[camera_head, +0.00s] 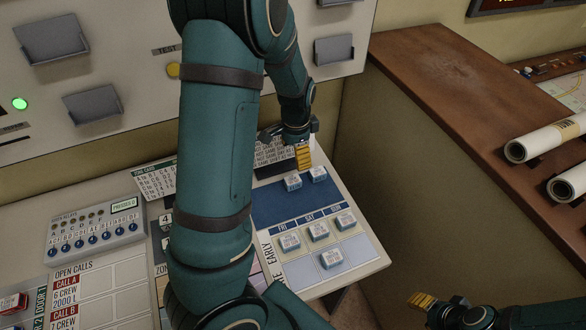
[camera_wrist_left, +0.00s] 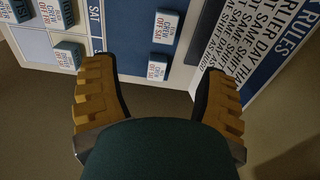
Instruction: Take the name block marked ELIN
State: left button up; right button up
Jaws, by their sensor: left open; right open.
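Two small white-and-blue name blocks sit on the dark blue strip at the top of the shift board, a left one (camera_head: 292,182) and a right one (camera_head: 318,174). In the left wrist view two blocks, an upper one (camera_wrist_left: 165,28) and a lower one (camera_wrist_left: 157,67), carry text with CREW and OFF SAT. Their names are too small to read surely, so I cannot tell which is ELIN. My left gripper (camera_head: 303,156) is open and empty just behind these blocks, its yellow fingers spread either side of the lower block in the wrist view. My right gripper (camera_head: 424,301) is open and empty, low at right.
More name blocks stand in the board's day grid, such as one under SAT (camera_head: 318,231). A rules card (camera_head: 275,152) stands beside my left gripper. A brown wooden counter (camera_head: 450,80) with rolled papers (camera_head: 540,142) lies right. A button box (camera_head: 95,232) sits left.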

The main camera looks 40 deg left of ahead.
aim_at(295, 178)
pick_arm(q)
notch_tip(295, 178, down, 8)
jog(key=shift+w+a+r+b, duration=0.1)
jog(key=shift+b, duration=0.65)
jog(key=shift+w+a+f+b, duration=0.1)
jog(key=shift+f+b, duration=0.1)
jog(key=shift+f, duration=1.3)
jog(key=shift+w+a+f+b, duration=0.1)
jog(key=shift+f+b, duration=0.05)
jog(key=shift+f, duration=1.3)
jog(key=c, duration=1.2)
